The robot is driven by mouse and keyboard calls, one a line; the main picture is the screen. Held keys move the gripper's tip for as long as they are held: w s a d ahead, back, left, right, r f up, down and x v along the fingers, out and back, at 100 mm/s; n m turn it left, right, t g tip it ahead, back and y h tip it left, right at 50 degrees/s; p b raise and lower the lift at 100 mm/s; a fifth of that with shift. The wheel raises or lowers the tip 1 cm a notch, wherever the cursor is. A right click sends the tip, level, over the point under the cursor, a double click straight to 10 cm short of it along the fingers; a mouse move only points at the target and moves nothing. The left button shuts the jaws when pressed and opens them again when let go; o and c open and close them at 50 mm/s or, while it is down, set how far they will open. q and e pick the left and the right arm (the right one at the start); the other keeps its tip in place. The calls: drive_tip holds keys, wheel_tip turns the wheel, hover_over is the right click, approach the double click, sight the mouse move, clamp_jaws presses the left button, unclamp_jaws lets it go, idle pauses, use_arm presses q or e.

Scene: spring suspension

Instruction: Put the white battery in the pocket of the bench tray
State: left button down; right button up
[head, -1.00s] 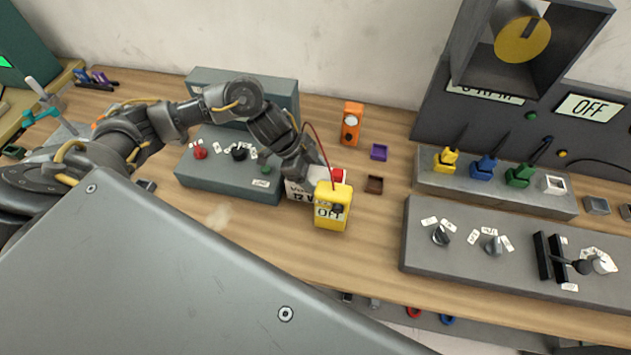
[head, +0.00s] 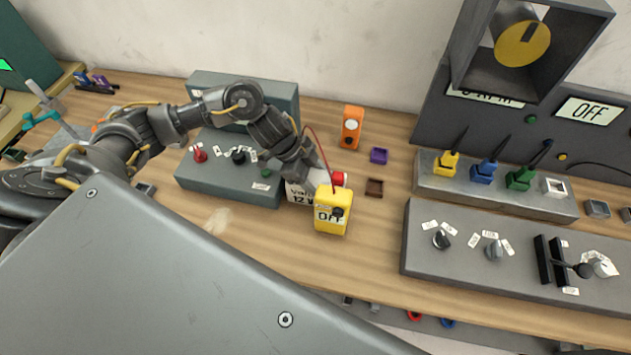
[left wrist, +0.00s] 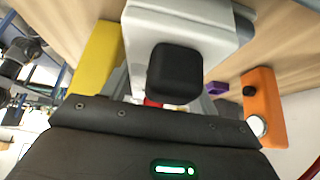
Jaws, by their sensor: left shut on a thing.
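The white battery (head: 301,194) stands on the bench in the head view, marked with a 12 V label and partly hidden behind a yellow box. A red part (head: 339,179) shows at its top right. My left gripper (head: 303,172) comes down on it from above and is shut on it. In the left wrist view the battery (left wrist: 190,22) fills the top middle, with a black square cap (left wrist: 175,72) close to the camera. The fingertips are mostly hidden there. I cannot pick out the bench tray or its pocket with certainty. My right gripper is not in view.
The yellow box (head: 333,212) reading OFF stands right in front of the battery. A grey knob panel (head: 225,182) is left of it. An orange device (head: 351,127) and small purple (head: 379,156) and brown (head: 374,188) holders lie behind and right. Grey consoles (head: 420,250) fill the right.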

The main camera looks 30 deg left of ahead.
sight(317, 177)
use_arm(q)
wheel_tip(317, 177, up, 18)
drive_tip(key=b, duration=0.1)
drive_tip(key=shift+r+b, duration=0.15)
drive_tip(key=shift+b, duration=0.2)
